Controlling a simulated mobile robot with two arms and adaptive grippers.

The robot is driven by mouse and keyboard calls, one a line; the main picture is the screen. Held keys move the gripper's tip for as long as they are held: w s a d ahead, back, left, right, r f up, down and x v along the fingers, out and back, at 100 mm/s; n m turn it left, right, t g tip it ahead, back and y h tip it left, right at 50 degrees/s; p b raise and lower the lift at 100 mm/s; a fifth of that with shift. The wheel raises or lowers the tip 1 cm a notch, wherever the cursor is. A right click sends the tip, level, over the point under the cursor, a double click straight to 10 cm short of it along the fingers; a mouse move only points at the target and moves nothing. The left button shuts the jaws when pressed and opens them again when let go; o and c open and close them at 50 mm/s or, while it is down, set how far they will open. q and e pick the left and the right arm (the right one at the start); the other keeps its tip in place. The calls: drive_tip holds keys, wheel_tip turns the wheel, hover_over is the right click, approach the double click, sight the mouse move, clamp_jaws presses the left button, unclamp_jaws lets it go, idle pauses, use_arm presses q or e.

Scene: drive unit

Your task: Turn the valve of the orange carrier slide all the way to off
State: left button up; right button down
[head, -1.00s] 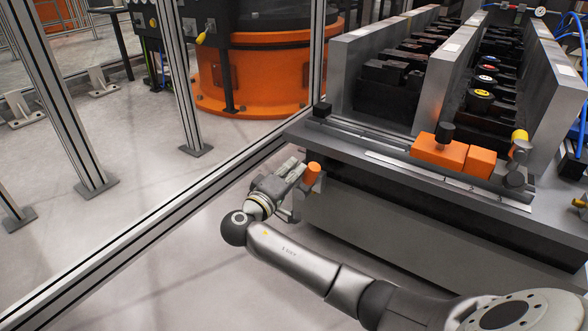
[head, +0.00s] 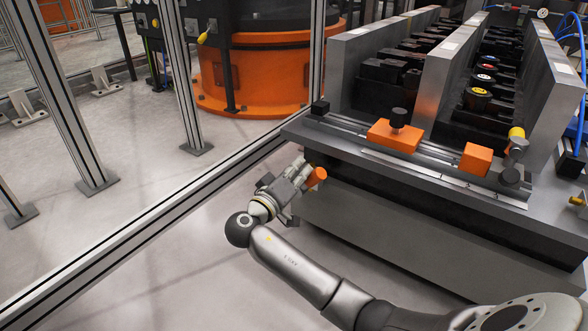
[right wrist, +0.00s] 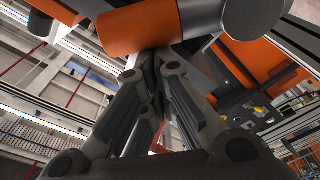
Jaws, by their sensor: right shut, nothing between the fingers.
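The orange valve handle (head: 317,176) sticks out at the front left corner of the bench, below its edge. My right gripper (head: 299,176) is right beside it, on its left in the head view. In the right wrist view the orange handle (right wrist: 137,30) lies across the top, just past the shut fingertips (right wrist: 157,62). The fingers hold nothing; I cannot tell whether they touch the handle. The orange carrier slide (head: 394,136) with a black knob sits on the rail along the bench front. My left gripper is out of view.
A separate orange block (head: 476,159) and a yellow-capped fitting (head: 517,134) stand at the rail's right end. Grey upright plates (head: 375,45) rise behind. A metal fence post (head: 180,80) stands left. The floor left of my gripper is clear.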

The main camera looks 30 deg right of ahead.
sight(312, 179)
drive_tip(key=s+m, duration=0.1)
drive_tip(key=s+d+f, duration=0.1)
drive_tip(key=s+m, duration=0.1)
drive_tip(key=shift+s+d+f+m, duration=0.15)
drive_tip(key=shift+f+m, duration=0.15)
drive_tip(key=shift+s+d+f, duration=0.2)
drive_tip(key=shift+s+f, duration=0.25)
drive_tip(key=shift+f, duration=0.05)
drive_tip(key=shift+s+d+f, duration=0.2)
drive_tip(key=shift+s+f, duration=0.25)
drive_tip(key=shift+f, duration=0.1)
wheel_tip(312, 179, up, 10)
idle(0.6)
drive_tip(key=shift+s, duration=0.1)
idle(2.9)
